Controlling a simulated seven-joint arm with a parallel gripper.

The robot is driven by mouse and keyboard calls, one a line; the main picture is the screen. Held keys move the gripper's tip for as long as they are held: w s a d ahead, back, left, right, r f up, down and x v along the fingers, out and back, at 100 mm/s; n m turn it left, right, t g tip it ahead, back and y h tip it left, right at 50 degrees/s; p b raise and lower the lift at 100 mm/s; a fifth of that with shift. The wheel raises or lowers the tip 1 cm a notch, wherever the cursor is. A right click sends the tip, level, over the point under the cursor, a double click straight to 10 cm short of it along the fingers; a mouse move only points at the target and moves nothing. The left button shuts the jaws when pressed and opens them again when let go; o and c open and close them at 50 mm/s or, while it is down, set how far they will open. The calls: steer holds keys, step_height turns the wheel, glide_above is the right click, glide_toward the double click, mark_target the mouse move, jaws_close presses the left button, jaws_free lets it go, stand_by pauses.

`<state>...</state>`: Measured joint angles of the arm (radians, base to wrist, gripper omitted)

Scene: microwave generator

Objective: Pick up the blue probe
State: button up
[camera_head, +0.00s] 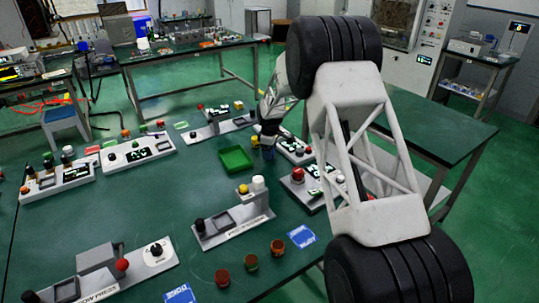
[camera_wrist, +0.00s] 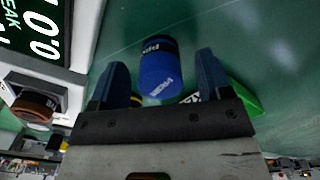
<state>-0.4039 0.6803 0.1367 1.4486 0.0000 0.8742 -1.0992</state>
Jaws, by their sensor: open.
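The blue probe (camera_wrist: 159,74), a short rounded cylinder with a dark band and white lettering, shows in the wrist view. It lies between the two dark blue fingers of my gripper (camera_wrist: 160,62). The fingers are apart, with a visible gap on each side of the probe. In the head view my gripper (camera_head: 268,142) is low over the table, just right of the green tray. There the probe cannot be told clearly from the fingers.
The green tray (camera_head: 236,166) lies left of my gripper and its edge shows in the wrist view (camera_wrist: 243,101). Instrument boxes with displays (camera_head: 297,150) stand close on the right. Another device with knobs (camera_head: 233,220) stands nearer the front. Three small round pots are at the front edge.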

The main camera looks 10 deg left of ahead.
steer(key=shift+f, duration=0.8)
steer(key=c, duration=1.2)
